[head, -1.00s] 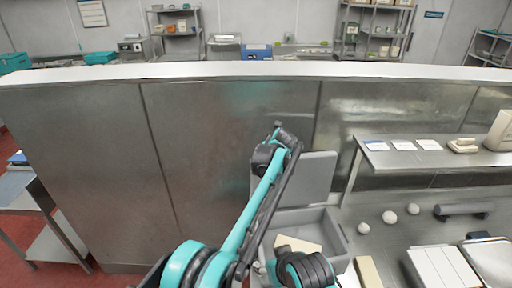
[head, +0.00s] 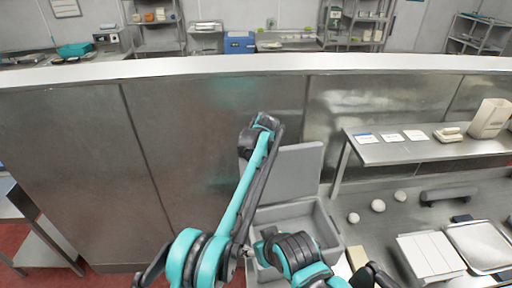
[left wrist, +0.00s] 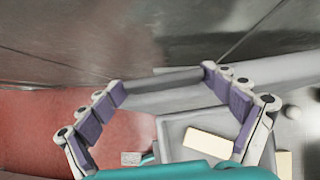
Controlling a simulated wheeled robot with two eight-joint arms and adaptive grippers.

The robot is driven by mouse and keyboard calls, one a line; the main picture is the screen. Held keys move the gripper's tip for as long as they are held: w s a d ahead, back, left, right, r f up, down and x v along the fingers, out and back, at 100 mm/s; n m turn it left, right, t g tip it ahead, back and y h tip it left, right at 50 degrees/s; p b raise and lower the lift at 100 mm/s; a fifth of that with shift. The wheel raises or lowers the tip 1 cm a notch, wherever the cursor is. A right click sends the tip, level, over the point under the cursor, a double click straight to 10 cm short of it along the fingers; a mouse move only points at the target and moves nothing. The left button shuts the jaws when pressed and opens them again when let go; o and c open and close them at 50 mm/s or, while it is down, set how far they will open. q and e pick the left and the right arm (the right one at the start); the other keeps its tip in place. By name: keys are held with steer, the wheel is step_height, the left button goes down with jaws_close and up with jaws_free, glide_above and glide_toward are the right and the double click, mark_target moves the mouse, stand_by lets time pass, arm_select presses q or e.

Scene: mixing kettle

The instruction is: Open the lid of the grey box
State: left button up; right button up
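The grey box (head: 325,226) is on the right-hand work surface. Its flat grey lid (head: 293,172) stands raised, tilted back at the box's rear edge. In the left wrist view the box (left wrist: 172,128) is seen from above, with a cream block (left wrist: 208,144) inside and the lid (left wrist: 160,88) as a narrow slab at its far side. My left gripper (left wrist: 162,79) is open, fingers spread, with the lid seen between them; contact cannot be told. In the head view my left arm ends beside the lid, its fingers not clearly visible.
A steel partition (head: 200,140) stands behind the box. To the right are a steel shelf (head: 400,150), several white balls, a dark bar (head: 449,194), a white panel (head: 430,257) and a metal tray (head: 478,246). My arm links cover part of the box.

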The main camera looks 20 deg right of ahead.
arm_select(q)
steer(key=shift+w+f, duration=0.15)
steer(key=shift+w, duration=0.05)
steer(key=shift+s+d+r, duration=0.1)
steer(key=shift+s+r, duration=0.1)
steer(key=shift+w, duration=0.1)
steer(key=shift+r, duration=0.3)
steer(key=v, duration=1.1)
steer(key=shift+s, duration=0.35)
